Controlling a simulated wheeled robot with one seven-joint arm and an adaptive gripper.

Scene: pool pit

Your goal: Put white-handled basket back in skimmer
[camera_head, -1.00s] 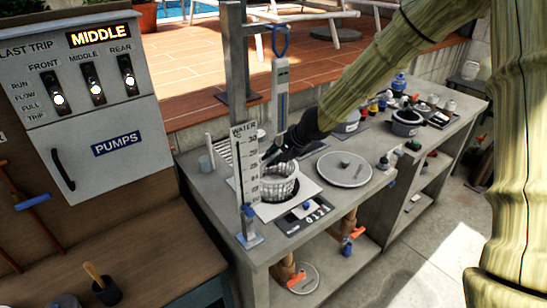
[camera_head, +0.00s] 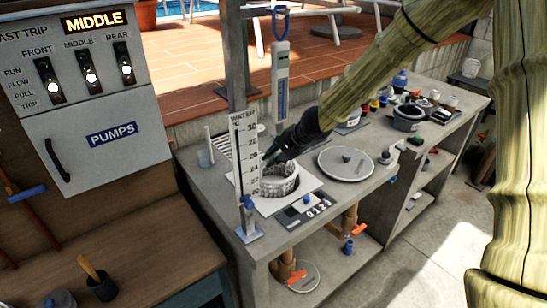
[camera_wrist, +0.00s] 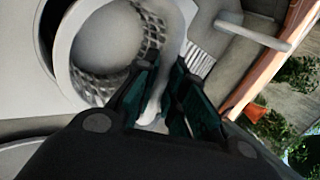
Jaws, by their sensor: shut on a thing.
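The white mesh basket (camera_head: 279,183) is at the round skimmer opening in the pale square plate (camera_head: 306,184) on the counter. My gripper (camera_head: 271,158) is at the basket's far left rim in the head view. In the wrist view my gripper (camera_wrist: 163,100) is shut on the basket's white handle (camera_wrist: 180,35), which runs between the dark green finger pads. The basket's mesh wall (camera_wrist: 145,38) shows there beside the pale rim (camera_wrist: 62,50) of the opening, with a dark gap at its left. I cannot tell how deep the basket sits.
A water gauge post (camera_head: 245,170) stands close in front of the basket. A round grey lid (camera_head: 330,165) lies to the right. Several pots and bottles crowd the counter's far end.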

